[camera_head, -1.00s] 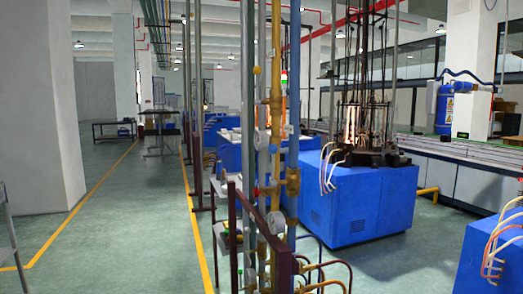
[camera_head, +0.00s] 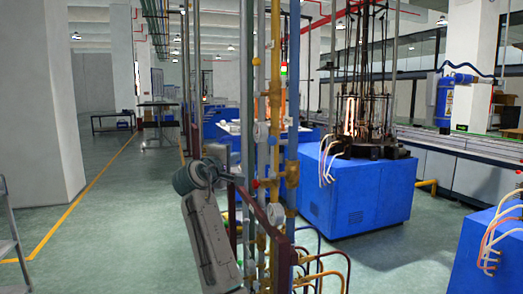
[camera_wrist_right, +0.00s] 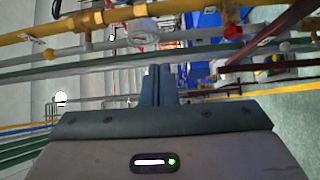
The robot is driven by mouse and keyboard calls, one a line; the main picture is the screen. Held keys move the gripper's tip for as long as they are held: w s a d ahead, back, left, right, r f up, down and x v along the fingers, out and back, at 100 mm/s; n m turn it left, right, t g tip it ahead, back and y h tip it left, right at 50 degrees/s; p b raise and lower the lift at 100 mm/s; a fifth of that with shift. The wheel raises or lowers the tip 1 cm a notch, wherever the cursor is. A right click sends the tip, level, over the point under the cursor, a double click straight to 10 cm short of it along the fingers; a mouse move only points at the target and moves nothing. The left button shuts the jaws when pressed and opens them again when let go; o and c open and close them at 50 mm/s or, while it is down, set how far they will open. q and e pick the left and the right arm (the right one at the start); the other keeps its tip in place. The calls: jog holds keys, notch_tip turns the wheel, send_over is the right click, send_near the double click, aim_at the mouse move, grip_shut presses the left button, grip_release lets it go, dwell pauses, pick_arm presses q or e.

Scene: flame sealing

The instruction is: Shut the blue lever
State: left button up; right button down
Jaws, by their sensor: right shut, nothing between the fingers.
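A small blue lever (camera_head: 272,140) sits on the upright pipes in the middle of the head view. In the head view my grey right arm is beside the pipes on the left. My left gripper is not in view.
A white round gauge (camera_head: 261,131) and a red knob (camera_head: 255,183) sit close to the lever. A dark red rail (camera_head: 284,262) stands low in front. A large blue machine (camera_head: 358,190) is behind right.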

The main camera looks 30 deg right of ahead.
jog(key=shift+m+g+h, duration=0.3)
jog(key=shift+g+h, duration=0.1)
jog(key=r, duration=0.1)
jog(key=s+r, duration=0.1)
jog(key=r, duration=0.1)
jog(key=shift+s+d+r, duration=0.2)
jog(key=shift+s+r, duration=0.05)
jog(key=shift+r, duration=0.15)
pick_arm(q)
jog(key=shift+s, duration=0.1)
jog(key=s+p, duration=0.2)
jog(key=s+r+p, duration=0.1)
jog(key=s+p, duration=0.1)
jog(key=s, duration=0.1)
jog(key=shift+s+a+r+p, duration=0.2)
jog(key=shift+p, duration=0.15)
pick_arm(e)
send_over(272, 158)
jog(key=w+a, duration=0.2)
jog(key=a, duration=0.1)
jog(key=shift+d+r, duration=0.1)
jog(key=shift+d, duration=0.15)
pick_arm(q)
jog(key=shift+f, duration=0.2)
pick_arm(e)
jog(key=shift+s, duration=0.1)
